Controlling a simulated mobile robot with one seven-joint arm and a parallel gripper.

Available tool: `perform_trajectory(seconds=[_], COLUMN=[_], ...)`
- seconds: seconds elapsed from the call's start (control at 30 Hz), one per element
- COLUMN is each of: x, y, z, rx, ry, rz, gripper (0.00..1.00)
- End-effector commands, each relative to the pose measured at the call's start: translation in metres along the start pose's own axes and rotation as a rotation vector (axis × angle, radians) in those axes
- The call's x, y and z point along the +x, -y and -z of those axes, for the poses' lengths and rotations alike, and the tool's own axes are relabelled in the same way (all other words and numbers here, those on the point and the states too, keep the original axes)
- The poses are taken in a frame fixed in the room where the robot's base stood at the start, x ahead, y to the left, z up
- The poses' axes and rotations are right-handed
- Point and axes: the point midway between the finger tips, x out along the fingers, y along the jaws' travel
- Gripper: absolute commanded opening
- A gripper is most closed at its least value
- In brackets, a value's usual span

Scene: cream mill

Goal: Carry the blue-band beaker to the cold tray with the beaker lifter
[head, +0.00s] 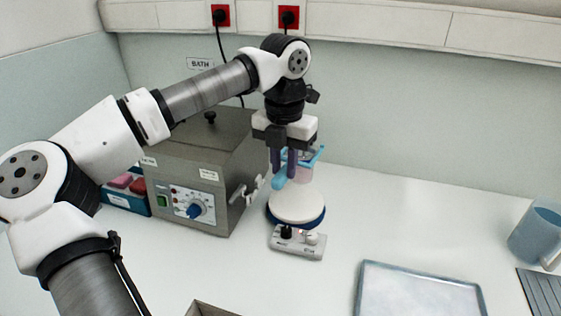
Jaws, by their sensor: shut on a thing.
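My gripper (284,169) points down above the back of the hotplate and is shut on the light-blue beaker lifter (279,182). The lifter's handle end sticks out toward the camera, and part of its blue frame shows to the right of the fingers. A clear beaker (303,173) with pinkish contents is just behind the fingers, at the lifter's frame. The fingers partly hide it. I cannot tell whether it hangs in the lifter or touches the plate. A shallow, pale metal-rimmed tray (372,264), probably the cold tray, lies at the front right, away from the gripper.
The round white hotplate (297,206) has a control box with knobs in front. A grey bath unit (190,160) stands left, beside a blue box (124,197) of coloured pieces. A blue mug (536,232) and grey ribbed pad (543,290) are at right. The counter between is clear.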

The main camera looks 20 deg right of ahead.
Motion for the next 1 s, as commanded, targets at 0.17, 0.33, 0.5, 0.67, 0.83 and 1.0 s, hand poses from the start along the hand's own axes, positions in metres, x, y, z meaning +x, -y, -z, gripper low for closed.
perform_trajectory(seconds=[0.17, 0.33, 0.5, 0.67, 0.83, 1.0], x=[0.003, 0.004, 0.005, 0.005, 0.005, 0.007], y=[0.010, 0.019, 0.029, 0.036, 0.039, 0.046], z=[0.004, 0.008, 0.012, 0.015, 0.016, 0.019], rx=[0.001, 0.001, 0.002, 0.000, 0.000, 0.002], ry=[0.001, 0.001, 0.001, 0.002, 0.001, 0.001], rz=[0.000, -0.001, 0.000, 0.000, 0.000, 0.001], gripper=[0.00, 0.00, 0.00, 0.00, 0.00, 0.00])
